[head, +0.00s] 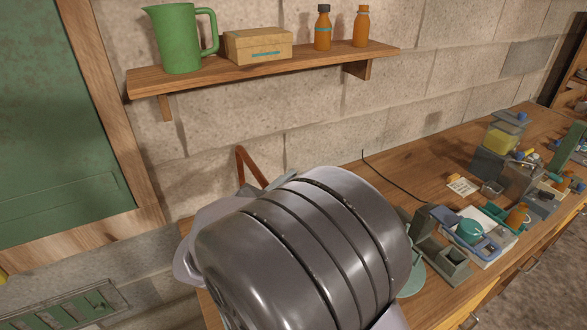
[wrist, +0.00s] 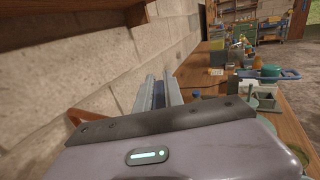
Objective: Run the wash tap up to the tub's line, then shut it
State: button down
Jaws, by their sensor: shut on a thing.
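My gripper shows in the wrist view (wrist: 162,88), its two ridged grey-blue fingers close together and pointing along the bench beside the wall. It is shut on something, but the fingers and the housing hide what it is. In the head view my large grey arm link covers the gripper and the bench around it. I cannot make out the wash tap, the tub, its line or any water in either view. A reddish-brown bent bar (head: 248,168) rises behind my arm against the wall; it also shows in the wrist view (wrist: 88,115).
A wall shelf (head: 300,66) above holds a green jug (head: 178,40), a box (head: 257,46) and two orange-brown bottles. The wooden bench (head: 395,165) carries crowded small apparatus on the right, including a teal round vessel (head: 469,231) and a yellow-filled container (head: 505,134). A thin dark cable lies behind.

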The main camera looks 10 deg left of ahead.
jog(key=m+g+h+p, duration=0.2)
jog(key=p, duration=0.1)
jog(key=m+g+h+p, duration=0.1)
jog(key=h+p, duration=0.1)
jog(key=p, duration=0.2)
jog(key=s+d+m+g+h+p, duration=0.1)
jog(key=m+g+h+p, duration=0.1)
jog(key=p, duration=0.1)
jog(key=shift+m+g+h, duration=0.3)
jog(key=shift+h, duration=0.1)
jog(key=shift+d+g+p, duration=0.1)
jog(key=shift+g+p, duration=0.2)
jog(key=c, duration=1.5)
grip_release()
jog(key=shift+o, duration=0.2)
jog(key=p+v, duration=0.3)
jog(key=v, duration=1.4)
jog(key=shift+f, duration=0.3)
